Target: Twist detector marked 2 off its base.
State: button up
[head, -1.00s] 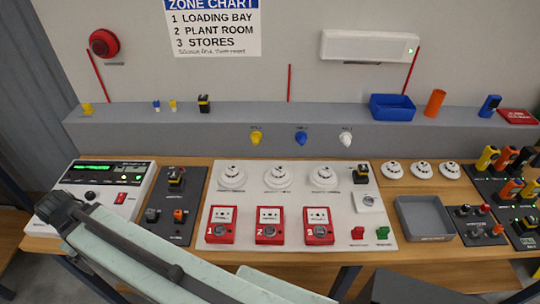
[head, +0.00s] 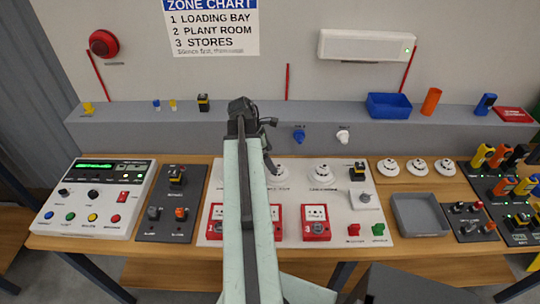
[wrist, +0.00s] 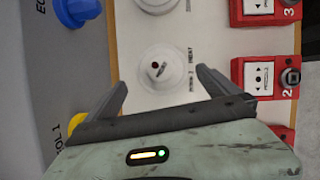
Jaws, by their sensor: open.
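The detector marked 2 (head: 279,175) is a round white unit in the middle of the row on the white board. My arm partly covers it in the head view. In the wrist view the detector (wrist: 160,69) lies ahead between my fingers, with a printed label containing a 2 beside it. My gripper (wrist: 162,77) is open, with one finger to each side of the detector in the picture. I cannot tell whether the fingers reach down to its level; no contact shows. The detector to the right (head: 322,174) also shows.
Red call points stand in front of the detectors, such as the one marked 3 (head: 316,222). Blue (head: 299,135) and white knobs project from the grey ledge behind. A grey tray (head: 420,213) and several loose white detectors (head: 417,167) are at the right.

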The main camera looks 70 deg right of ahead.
jog(key=shift+f+b, duration=0.4)
jog(key=b+x, duration=0.6)
jog(key=x, duration=0.1)
jog(key=shift+f+b, duration=0.1)
jog(key=shift+b, duration=0.25)
jog(key=c, duration=1.3)
jog(key=shift+n+t+h, duration=0.3)
jog(key=shift+n, duration=0.7)
jog(key=shift+c, duration=0.2)
jog(key=shift+s+a+n, duration=0.1)
jog(key=shift+n, duration=0.5)
jog(key=shift+n+t+h, duration=0.3)
jog(key=shift+n, duration=0.1)
